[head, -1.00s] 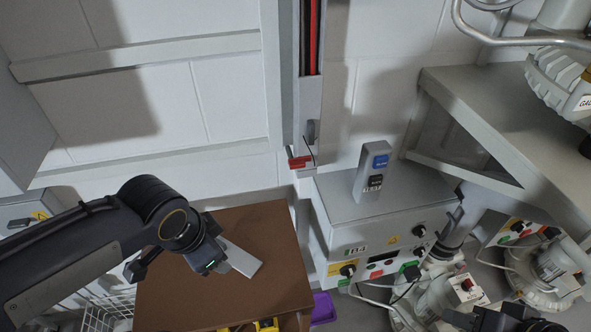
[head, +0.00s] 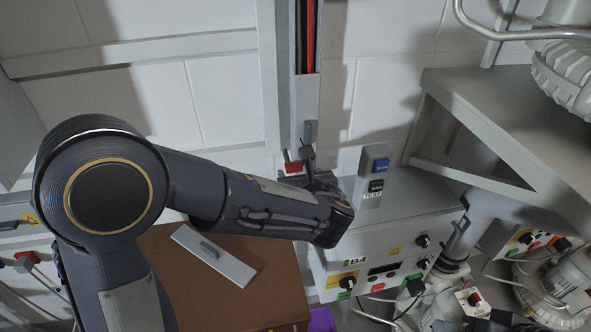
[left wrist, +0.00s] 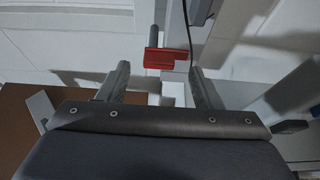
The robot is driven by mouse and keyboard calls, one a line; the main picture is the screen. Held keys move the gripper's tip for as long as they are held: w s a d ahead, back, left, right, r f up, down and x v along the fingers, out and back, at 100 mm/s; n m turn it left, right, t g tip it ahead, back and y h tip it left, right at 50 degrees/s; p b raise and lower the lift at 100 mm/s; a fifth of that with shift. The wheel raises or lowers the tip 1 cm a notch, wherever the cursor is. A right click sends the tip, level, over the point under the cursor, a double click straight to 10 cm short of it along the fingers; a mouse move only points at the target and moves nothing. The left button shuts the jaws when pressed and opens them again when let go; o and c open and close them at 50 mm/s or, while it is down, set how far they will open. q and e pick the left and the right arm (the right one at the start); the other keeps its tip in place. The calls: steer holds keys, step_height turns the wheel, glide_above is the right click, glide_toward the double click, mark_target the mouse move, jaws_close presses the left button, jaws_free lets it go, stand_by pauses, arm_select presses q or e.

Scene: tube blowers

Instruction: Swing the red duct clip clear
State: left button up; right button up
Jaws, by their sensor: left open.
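The red duct clip (head: 292,168) sits at the lower end of the grey vertical duct (head: 306,100) on the wall. In the left wrist view the clip (left wrist: 160,58) appears as a red plate with a grey pin above it. My left gripper (head: 304,160) has its fingers up at the clip in the head view, partly hidden by its own wrist. In the left wrist view the left gripper (left wrist: 157,75) is open, and the clip shows between and just beyond its two fingertips. I cannot tell whether they touch it. My right gripper is not identifiable.
A grey control box (head: 380,262) with knobs stands right of the duct, with a blue-buttoned switch unit (head: 374,178) on top. A brown board (head: 200,300) holding a grey plate (head: 213,255) lies below my arm. A grey shelf (head: 480,100) juts in at right.

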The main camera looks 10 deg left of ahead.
mark_target(295, 168)
arm_select(q)
steer(key=shift+x, duration=1.7)
steer(key=shift+f, duration=0.1)
steer(key=shift+c, duration=0.3)
steer(key=c, duration=0.9)
